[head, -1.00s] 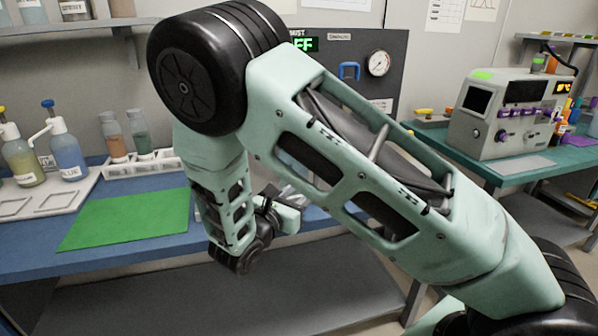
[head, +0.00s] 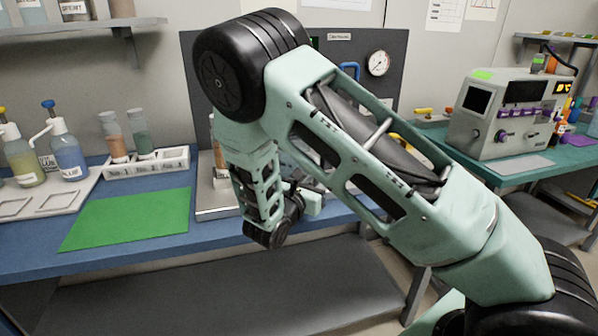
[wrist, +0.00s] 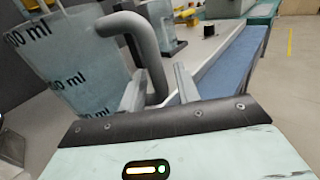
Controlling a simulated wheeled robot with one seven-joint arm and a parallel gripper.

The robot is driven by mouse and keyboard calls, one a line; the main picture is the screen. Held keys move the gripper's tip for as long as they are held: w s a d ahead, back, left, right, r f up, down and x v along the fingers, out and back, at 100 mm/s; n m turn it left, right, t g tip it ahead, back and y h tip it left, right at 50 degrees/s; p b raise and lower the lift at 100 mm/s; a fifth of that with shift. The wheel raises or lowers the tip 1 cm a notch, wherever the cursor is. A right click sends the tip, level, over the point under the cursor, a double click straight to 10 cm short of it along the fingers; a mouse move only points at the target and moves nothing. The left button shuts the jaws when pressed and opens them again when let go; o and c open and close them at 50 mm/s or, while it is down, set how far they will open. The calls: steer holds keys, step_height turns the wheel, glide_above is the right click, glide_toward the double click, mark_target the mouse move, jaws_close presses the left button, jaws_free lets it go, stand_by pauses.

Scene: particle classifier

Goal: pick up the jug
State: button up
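The jug (wrist: 78,62) is a clear, pale vessel with "ml" marks, at the left of the wrist view. It looks tilted there, and its thick grey handle (wrist: 152,52) curves out to the right. My gripper (wrist: 160,72) is open, with one finger on each side of the handle's lower part. A gap shows beside the handle, and I cannot tell whether either finger touches it. In the head view my arm hides most of the jug and the fingers.
A green mat (head: 128,219) lies on the blue bench (head: 35,255). Bottles (head: 68,155) and a vial rack (head: 146,162) stand behind it. A metal plate (head: 214,202) lies right of the mat, partly behind my arm. A grey machine (head: 500,115) stands on the right table.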

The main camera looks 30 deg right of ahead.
jaws_close()
steer(key=shift+r, duration=0.2)
